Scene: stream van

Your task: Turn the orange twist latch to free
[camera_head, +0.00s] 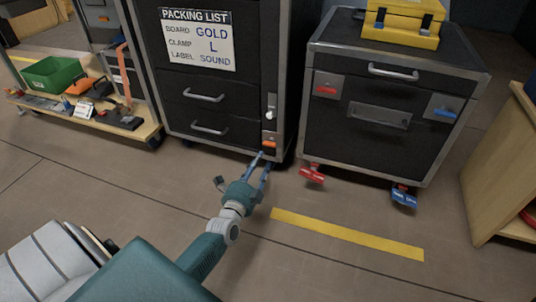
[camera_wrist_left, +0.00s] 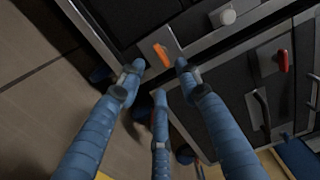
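The orange twist latch (camera_head: 269,145) sits low on the right edge of the tall black case's front, on a grey plate. It also shows in the left wrist view (camera_wrist_left: 161,54), slightly tilted from the picture's vertical. My left gripper (camera_head: 262,161) is just below and in front of the latch, its fingers pointing at it. In the left wrist view the fingers (camera_wrist_left: 158,78) are spread, with the latch beyond the gap between the two upper fingertips. Nothing is held, and I see no clear contact. My right gripper is not in view.
A white knob (camera_head: 271,114) is above the latch. Drawer handles (camera_head: 209,129) stick out left of it. A second black case (camera_head: 385,125) stands to the right, with red (camera_head: 312,174) and blue (camera_head: 404,196) pedals below. The floor in front, with a yellow strip (camera_head: 345,234), is clear.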

